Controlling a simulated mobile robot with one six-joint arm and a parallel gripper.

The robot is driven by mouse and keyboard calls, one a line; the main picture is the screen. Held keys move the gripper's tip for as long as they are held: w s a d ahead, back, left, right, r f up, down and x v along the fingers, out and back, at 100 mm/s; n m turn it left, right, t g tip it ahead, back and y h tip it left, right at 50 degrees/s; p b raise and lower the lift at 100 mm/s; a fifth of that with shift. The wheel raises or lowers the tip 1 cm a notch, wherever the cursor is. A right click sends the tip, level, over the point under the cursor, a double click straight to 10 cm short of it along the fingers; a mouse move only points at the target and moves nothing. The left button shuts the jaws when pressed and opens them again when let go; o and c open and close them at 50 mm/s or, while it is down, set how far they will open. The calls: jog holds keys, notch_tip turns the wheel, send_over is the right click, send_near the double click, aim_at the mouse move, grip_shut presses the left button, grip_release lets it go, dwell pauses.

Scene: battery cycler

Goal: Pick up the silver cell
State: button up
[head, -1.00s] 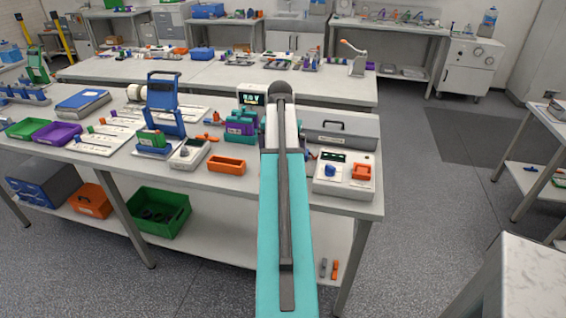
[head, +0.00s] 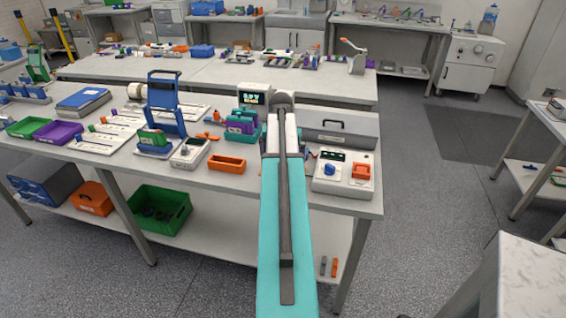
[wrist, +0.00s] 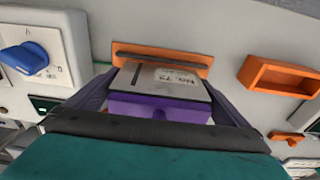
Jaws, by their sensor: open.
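The silver cell (wrist: 172,76), a flat grey block with a handwritten white label, is in the middle of the wrist view. A purple part (wrist: 160,108) with a notch adjoins its near side. An orange slotted piece (wrist: 160,55) lies just beyond it. My gripper (wrist: 160,98) is open, with one dark finger on each side of the cell; I cannot tell whether the fingers touch it. In the head view my arm (head: 284,210) reaches over the bench and hides the cell and the fingertips.
A white unit with a blue knob (wrist: 28,58) stands left of the cell in the wrist view, and an orange tray (wrist: 280,76) stands right. The tray also shows on the bench in the head view (head: 227,164). A grey case (head: 341,126) stands behind the arm.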

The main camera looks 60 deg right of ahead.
jog(key=shift+c, duration=0.4)
jog(key=c, duration=1.2)
jog(key=shift+r, duration=0.15)
jog(key=shift+r+b, duration=1.1)
jog(key=shift+r, duration=3.8)
jog(key=shift+w, duration=0.15)
